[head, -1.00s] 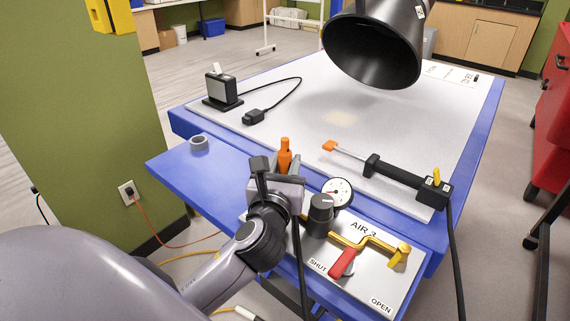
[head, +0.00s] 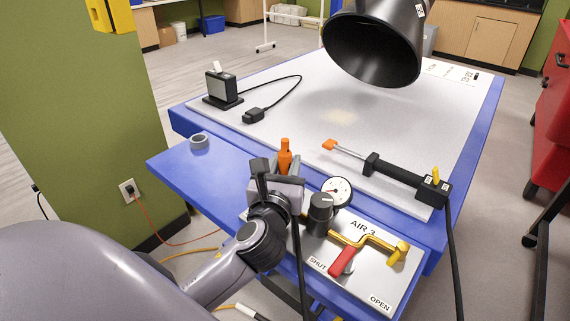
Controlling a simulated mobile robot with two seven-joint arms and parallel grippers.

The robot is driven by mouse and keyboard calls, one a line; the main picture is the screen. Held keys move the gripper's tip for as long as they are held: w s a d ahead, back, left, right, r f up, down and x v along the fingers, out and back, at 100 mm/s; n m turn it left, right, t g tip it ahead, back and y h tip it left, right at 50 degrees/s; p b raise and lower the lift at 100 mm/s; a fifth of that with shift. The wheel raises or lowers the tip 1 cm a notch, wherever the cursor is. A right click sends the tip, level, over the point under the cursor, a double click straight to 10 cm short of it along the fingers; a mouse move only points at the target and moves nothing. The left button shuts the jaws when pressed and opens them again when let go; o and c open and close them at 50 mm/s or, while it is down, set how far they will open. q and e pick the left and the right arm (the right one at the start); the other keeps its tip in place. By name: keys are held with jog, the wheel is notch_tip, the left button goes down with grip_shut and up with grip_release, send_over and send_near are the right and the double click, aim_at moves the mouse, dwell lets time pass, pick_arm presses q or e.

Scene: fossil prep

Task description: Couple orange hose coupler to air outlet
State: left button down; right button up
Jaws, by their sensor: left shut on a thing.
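The orange hose coupler (head: 285,156) stands upright between the fingers of my left gripper (head: 285,167), which is shut on it. Its lower part is hidden by the gripper. The air outlet cannot be made out; my gripper and wrist cover the panel's left end. My right gripper is not in view.
A black tool with an orange tip (head: 400,175) lies right of the gripper. A grey ring (head: 199,142) sits on the blue table edge (head: 185,168). A small black device (head: 221,88) with a cable stands farther back. A black hood (head: 375,50) hangs over the white tabletop (head: 320,100).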

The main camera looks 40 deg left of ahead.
aim_at(284, 170)
pick_arm(q)
jog(key=shift+f+p, duration=0.15)
jog(key=shift+p, duration=0.2)
dwell(0.5)
jog(key=c, duration=0.7)
grip_release()
jog(key=p+v, duration=0.1)
jog(key=v, duration=0.6)
